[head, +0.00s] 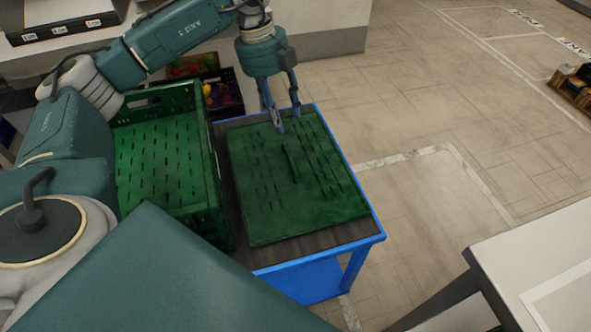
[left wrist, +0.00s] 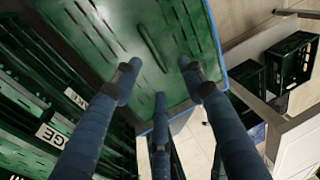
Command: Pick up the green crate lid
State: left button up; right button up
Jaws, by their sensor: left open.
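The green crate lid (head: 298,212) lies flat on a blue-framed table (head: 372,240) in the head view. It has rows of slots and a raised ridge handle (head: 289,163) near its middle. The lid also fills the top of the left wrist view (left wrist: 110,22), with its ridge handle (left wrist: 151,47) just beyond the fingers. My left gripper (head: 283,122) is open and empty above the far part of the lid, close to the handle's far end. Its fingers show spread in the left wrist view (left wrist: 160,85). I cannot tell whether a fingertip touches the lid. My right gripper is not in view.
An open green crate (head: 160,165) stands directly left of the lid. Behind it, a dark crate (head: 222,95) holds colourful items. A white table (head: 540,262) stands at the lower right. The floor right of the blue table is clear.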

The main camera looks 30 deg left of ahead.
pick_arm(q)
notch_tip(320, 180, down, 2)
jog(key=b, duration=0.2)
send_over(288, 157)
jog(key=a, duration=0.2)
jog(key=f, duration=0.5)
jog(key=shift+d+f, duration=0.25)
jog(key=shift+f, duration=0.15)
jog(key=shift+s+d+f, duration=0.1)
jog(key=shift+d+f, duration=0.1)
jog(key=shift+f, duration=0.7)
jog(key=shift+d+f, duration=0.2)
jog(key=shift+f, duration=0.65)
jog(key=shift+s+d+f, duration=0.1)
jog(key=shift+d+f, duration=0.1)
jog(key=shift+f, duration=0.7)
grip_shut()
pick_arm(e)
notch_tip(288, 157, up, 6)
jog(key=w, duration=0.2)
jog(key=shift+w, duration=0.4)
pick_arm(q)
jog(key=shift+w+r, duration=0.1)
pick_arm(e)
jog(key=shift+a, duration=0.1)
